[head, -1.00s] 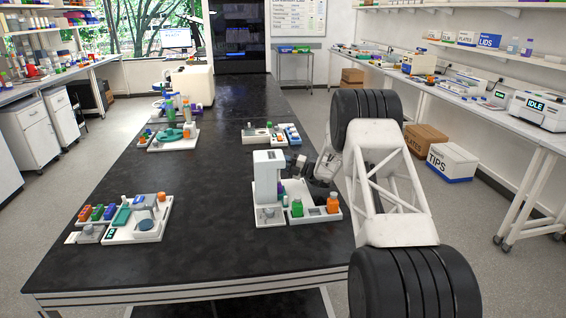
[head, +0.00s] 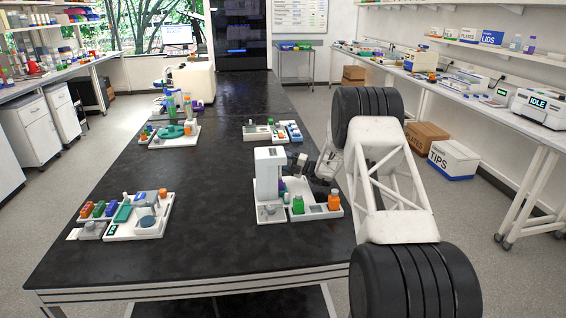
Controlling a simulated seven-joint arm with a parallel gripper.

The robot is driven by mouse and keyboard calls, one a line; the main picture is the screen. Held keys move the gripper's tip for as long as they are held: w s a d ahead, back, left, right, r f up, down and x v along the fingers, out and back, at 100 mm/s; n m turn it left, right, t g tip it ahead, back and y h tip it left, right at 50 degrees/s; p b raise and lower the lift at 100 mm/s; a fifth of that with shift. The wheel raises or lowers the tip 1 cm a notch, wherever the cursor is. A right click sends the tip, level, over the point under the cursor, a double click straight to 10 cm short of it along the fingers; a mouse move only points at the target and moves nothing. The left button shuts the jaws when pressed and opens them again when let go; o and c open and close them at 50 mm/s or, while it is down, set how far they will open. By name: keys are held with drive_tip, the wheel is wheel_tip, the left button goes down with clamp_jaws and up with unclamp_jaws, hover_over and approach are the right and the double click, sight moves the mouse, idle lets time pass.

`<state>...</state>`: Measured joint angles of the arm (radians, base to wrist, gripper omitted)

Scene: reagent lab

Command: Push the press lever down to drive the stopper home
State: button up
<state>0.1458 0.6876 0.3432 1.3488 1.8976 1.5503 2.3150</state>
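The press (head: 268,174) is a tall white column standing on a white tray (head: 318,215) at the right side of the black bench. My gripper (head: 297,161) is at the upper right side of the press, small and dark in the head view. I cannot tell whether it touches the press. The lever is not clearly made out; it may be hidden by the gripper and wrist. The stopper and its vial are also not clear. A green-bodied bottle (head: 298,205) and an orange-bodied bottle (head: 334,201) stand on the tray's front part. The finger opening is too small to judge.
A white tray (head: 154,229) with coloured blocks and a device is at the front left. Another tray (head: 160,145) with a green disc lies farther back left, and a small station (head: 258,134) is behind the press. The middle of the bench is clear.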

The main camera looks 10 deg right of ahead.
drive_tip(key=shift+v, duration=3.75)
drive_tip(key=shift+s+a+r+n, duration=0.1)
drive_tip(key=shift+s+r+n, duration=0.2)
drive_tip(key=shift+r, duration=0.15)
drive_tip(key=s+a+r+n+g+h, duration=0.35)
drive_tip(key=s+r+n, duration=0.35)
drive_tip(key=s+r, duration=0.3)
drive_tip(key=s+a+r+n+g+h, duration=0.2)
drive_tip(key=s+a+r+n+g, duration=0.15)
drive_tip(key=s+r+n, duration=0.55)
drive_tip(key=s+a+r+n+h, duration=0.1)
drive_tip(key=s+n+h, duration=0.1)
drive_tip(key=s, duration=0.6)
drive_tip(key=s+a+r+n+g+h, duration=0.1)
drive_tip(key=s+r+n, duration=0.15)
drive_tip(key=s, duration=0.45)
drive_tip(key=s+a+r+n+h, duration=0.1)
drive_tip(key=s+n+h, duration=0.15)
drive_tip(key=s, duration=0.55)
drive_tip(key=s+d+f+n+t+h, duration=0.1)
drive_tip(key=s+n+h, duration=0.3)
drive_tip(key=s+n, duration=0.4)
drive_tip(key=s+d+f+n+t+h, duration=0.1)
drive_tip(key=s+d+n+h, duration=0.3)
drive_tip(key=s, duration=1.8)
drive_tip(key=n, duration=0.5)
drive_tip(key=shift+s+d+f+t, duration=0.15)
drive_tip(key=shift+d+f+t, duration=0.05)
drive_tip(key=shift+t, duration=0.1)
